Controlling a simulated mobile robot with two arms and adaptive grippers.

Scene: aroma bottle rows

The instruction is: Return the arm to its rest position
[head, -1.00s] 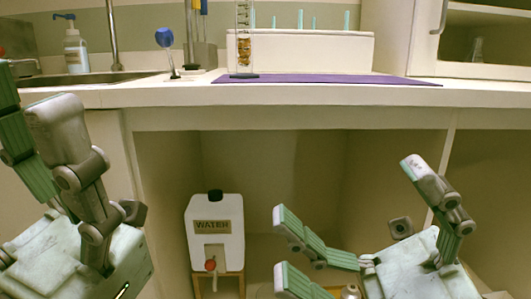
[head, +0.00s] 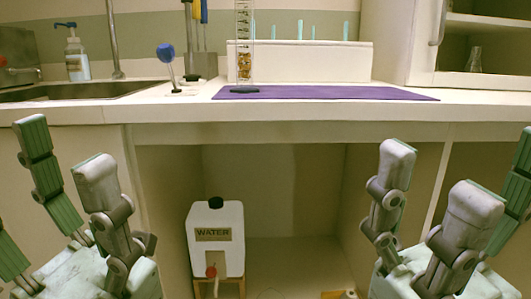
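My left gripper (head: 65,175) is low at the left, below the counter, with its fingers pointing up and spread apart. It is open and holds nothing. My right gripper (head: 455,190) is low at the right, also below the counter, with its fingers up and apart. It is open and empty. Both are in front of the cabinet and clear of the things on the counter. The lower parts of both grippers are cut off by the picture's edge.
A measuring cylinder (head: 244,45) stands on a purple mat (head: 330,92) on the counter (head: 300,115). A white rack (head: 300,60) is behind it. A sink (head: 70,92) and soap bottle (head: 75,58) are at the left. A water container (head: 216,245) stands under the counter.

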